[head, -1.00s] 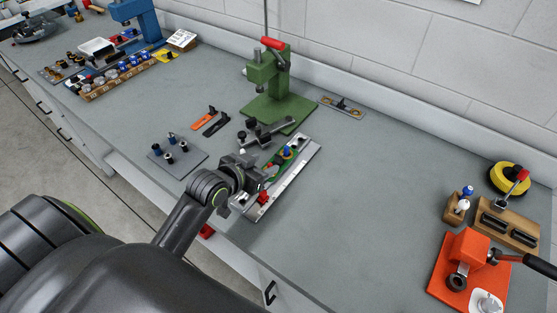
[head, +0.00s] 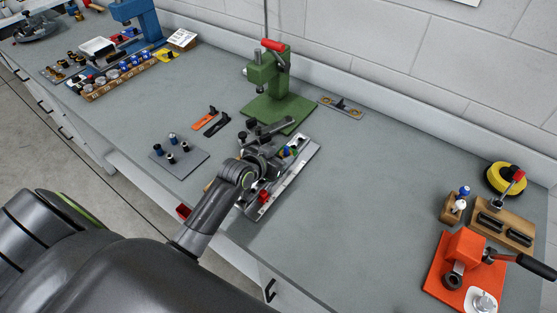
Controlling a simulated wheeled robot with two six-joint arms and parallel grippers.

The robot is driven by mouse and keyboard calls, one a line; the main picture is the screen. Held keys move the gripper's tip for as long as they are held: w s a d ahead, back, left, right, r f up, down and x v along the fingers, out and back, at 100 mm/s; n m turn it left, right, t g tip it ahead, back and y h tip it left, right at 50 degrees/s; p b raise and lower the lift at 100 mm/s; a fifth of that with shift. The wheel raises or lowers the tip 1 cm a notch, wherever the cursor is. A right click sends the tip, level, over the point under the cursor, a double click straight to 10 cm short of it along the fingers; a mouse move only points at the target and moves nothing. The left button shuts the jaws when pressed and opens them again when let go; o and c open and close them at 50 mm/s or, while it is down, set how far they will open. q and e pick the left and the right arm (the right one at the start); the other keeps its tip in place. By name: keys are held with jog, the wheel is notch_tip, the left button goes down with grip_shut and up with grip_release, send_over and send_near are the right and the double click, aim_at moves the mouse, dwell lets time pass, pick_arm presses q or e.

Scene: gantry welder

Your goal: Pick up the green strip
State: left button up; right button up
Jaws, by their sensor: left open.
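The green strip (head: 284,159) lies along a long silver rail fixture (head: 290,175) on the bench, in front of the green press. Only a little of it shows near a blue and a yellow part; my left gripper hides most of it. My left gripper (head: 270,161) is open, over the fixture and the strip. Its fingertips overlap the strip in the picture, and I cannot tell whether they touch it. My right gripper is not in view.
A green press (head: 270,75) with a red handle stands just behind, with a dark clamp-like tool (head: 265,130) at its base. An orange press (head: 465,255) stands at right. The bench between is clear.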

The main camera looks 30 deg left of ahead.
pick_arm(q)
jog(key=shift+c, duration=0.2)
grip_shut()
